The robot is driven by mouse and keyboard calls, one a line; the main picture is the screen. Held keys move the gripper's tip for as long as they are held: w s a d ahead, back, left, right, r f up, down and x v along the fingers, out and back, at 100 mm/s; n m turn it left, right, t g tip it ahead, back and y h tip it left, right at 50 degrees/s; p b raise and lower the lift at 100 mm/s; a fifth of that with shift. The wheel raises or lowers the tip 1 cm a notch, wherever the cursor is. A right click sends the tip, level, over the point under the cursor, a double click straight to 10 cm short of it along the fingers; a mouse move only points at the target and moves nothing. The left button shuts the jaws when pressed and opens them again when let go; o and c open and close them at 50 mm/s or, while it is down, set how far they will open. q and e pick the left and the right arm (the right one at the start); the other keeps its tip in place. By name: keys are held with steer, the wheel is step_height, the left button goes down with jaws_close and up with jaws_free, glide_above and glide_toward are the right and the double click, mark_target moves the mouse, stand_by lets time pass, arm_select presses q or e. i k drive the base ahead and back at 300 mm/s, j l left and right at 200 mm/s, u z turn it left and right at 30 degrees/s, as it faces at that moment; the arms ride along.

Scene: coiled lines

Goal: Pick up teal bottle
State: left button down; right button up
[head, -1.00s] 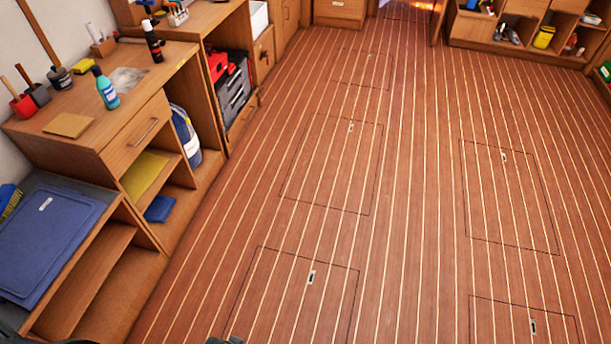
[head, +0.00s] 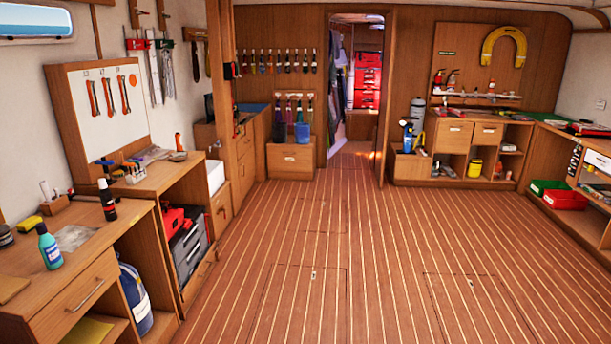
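The teal bottle (head: 49,247) stands upright on the wooden workbench (head: 118,228) at the left. It has a dark cap and a pale label. A black bottle (head: 107,200) with a red and white band stands behind it to the right, apart from it. A greyish, crumpled flat sheet lies between them. Neither of my grippers shows in the head view.
A yellow sponge (head: 29,224) and a tan block lie near the teal bottle. A blue container (head: 136,298) sits in the bench's open lower bay. The striped wooden floor (head: 330,260) is clear up to the far doorway.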

mark_target(48, 247)
steer(key=u, duration=2.3)
steer(key=i+l, duration=0.25)
steer(key=l, duration=0.25)
steer(key=i+l+u, duration=0.15)
steer(key=l, duration=0.4)
steer(key=i+l, duration=0.25)
steer(key=l, duration=0.3)
steer(key=i+l+u, duration=0.15)
steer(key=l, duration=0.35)
steer(key=i+l, duration=0.25)
steer(key=l, duration=0.35)
steer(key=i+l+u, duration=0.15)
steer(key=l, duration=0.4)
steer(key=i+l, duration=0.2)
steer(key=l, duration=0.4)
steer(key=i+l+u, duration=0.15)
steer(key=l, duration=0.4)
